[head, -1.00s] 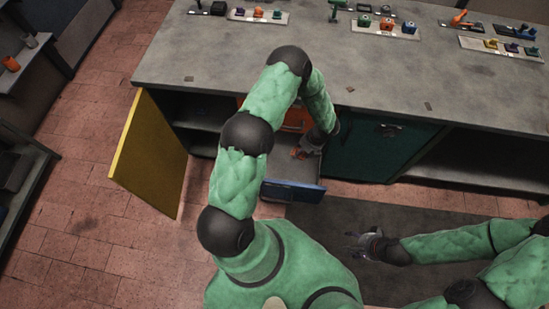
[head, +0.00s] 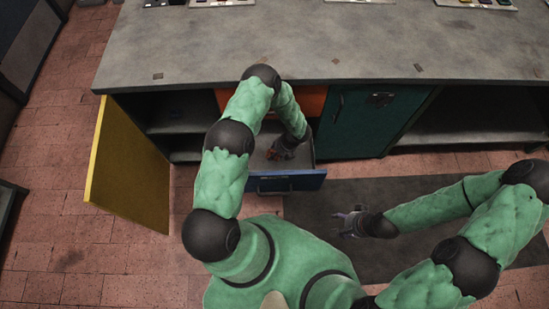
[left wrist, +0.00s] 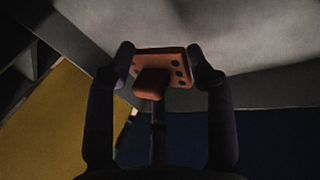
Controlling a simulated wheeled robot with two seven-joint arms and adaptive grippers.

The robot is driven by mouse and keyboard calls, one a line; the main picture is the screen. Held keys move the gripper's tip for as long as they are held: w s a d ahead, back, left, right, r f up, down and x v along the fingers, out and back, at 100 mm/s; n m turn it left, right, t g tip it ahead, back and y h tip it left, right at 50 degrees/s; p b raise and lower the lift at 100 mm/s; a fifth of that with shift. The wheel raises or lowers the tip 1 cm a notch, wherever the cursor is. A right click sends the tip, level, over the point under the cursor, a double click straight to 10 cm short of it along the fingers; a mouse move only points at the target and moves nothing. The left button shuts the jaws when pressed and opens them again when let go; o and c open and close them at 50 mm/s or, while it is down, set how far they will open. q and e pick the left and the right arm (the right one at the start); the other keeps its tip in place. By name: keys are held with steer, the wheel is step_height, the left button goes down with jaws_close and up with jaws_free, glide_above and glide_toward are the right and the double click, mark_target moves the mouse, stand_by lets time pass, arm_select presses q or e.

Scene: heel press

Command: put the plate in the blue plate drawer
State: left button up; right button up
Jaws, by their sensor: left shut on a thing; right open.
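The plate (left wrist: 178,66), a small orange piece with dark holes and a raised block, is between the two fingers of my left gripper (left wrist: 161,62). In the head view the plate (head: 273,154) shows small at the fingertips of my left gripper (head: 282,149). They are over the inside of the open blue drawer (head: 285,182). Whether the plate touches the drawer floor I cannot tell. The blue drawer front also shows dark in the left wrist view (left wrist: 275,140). My right gripper (head: 349,222) is open and empty over the dark mat.
An orange drawer front (head: 308,101) is above the blue drawer. A yellow door (head: 128,165) stands open at left, and a teal cabinet door (head: 370,125) is at right. The grey worktop (head: 300,45) overhangs behind. A dark mat (head: 420,250) lies on the floor.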

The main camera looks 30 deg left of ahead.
mark_target(273, 162)
arm_select(q)
steer(key=shift+f+b, duration=1.05)
steer(key=shift+f, duration=1.8)
steer(key=shift+f, duration=0.4)
steer(key=shift+f, duration=0.1)
steer(key=shift+s+d+f+b, duration=0.1)
steer(key=shift+s+f+b, duration=0.1)
steer(key=shift+b, duration=0.1)
jaws_close()
steer(key=o, duration=1.3)
jaws_free()
steer(key=shift+s+f, duration=0.1)
steer(key=shift+f, duration=0.05)
steer(key=shift+o, duration=0.2)
steer(key=shift+w, duration=0.25)
